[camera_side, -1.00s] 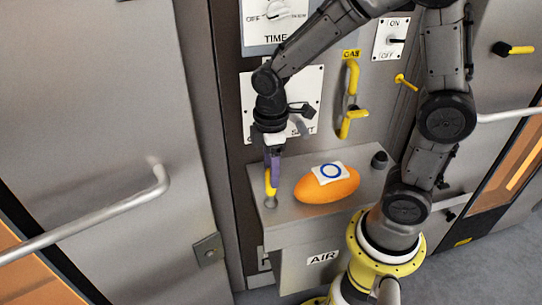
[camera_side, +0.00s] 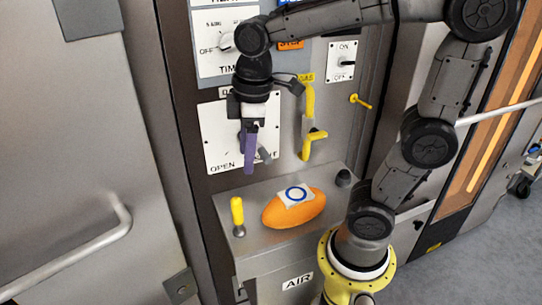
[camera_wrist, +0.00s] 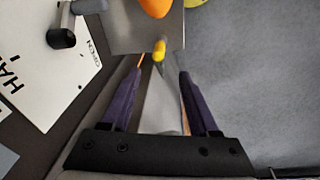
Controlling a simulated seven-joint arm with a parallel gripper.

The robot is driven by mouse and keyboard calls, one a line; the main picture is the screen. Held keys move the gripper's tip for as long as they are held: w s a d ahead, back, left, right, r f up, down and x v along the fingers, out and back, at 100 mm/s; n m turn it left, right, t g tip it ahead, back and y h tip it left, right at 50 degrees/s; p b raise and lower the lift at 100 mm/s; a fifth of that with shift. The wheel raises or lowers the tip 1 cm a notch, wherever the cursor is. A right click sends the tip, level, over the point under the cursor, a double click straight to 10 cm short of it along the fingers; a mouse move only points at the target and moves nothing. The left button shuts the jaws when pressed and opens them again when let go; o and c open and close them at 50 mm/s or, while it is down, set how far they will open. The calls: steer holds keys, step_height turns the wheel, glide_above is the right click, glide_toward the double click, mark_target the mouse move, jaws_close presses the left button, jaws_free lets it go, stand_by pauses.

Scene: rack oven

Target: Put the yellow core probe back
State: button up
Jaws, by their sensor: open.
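The yellow core probe (camera_side: 237,212) stands upright at the left end of the grey metal shelf, its lower end in a small round metal fitting (camera_side: 239,230). In the wrist view the probe (camera_wrist: 159,50) shows beyond my fingertips, near the shelf edge. My gripper (camera_side: 250,170) is above the shelf, a little above and right of the probe, with purple fingers pointing down. In the wrist view its fingers (camera_wrist: 160,75) are spread and nothing is between them. The gripper is open and apart from the probe.
An orange loaf-shaped object (camera_side: 294,209) with a blue-ring label lies right of the probe on the shelf (camera_side: 262,243). A black knob (camera_side: 343,178) stands at the back right. A white panel with a lever (camera_side: 217,140) and a yellow gas handle (camera_side: 308,120) are behind.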

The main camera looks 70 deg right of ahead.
steer(key=s+d+m+t, duration=0.1)
steer(key=s+m+t, duration=0.3)
steer(key=s+m, duration=0.2)
steer(key=shift+s+d+f+m, duration=0.2)
steer(key=shift+s+f+m, duration=0.2)
steer(key=shift+s, duration=1)
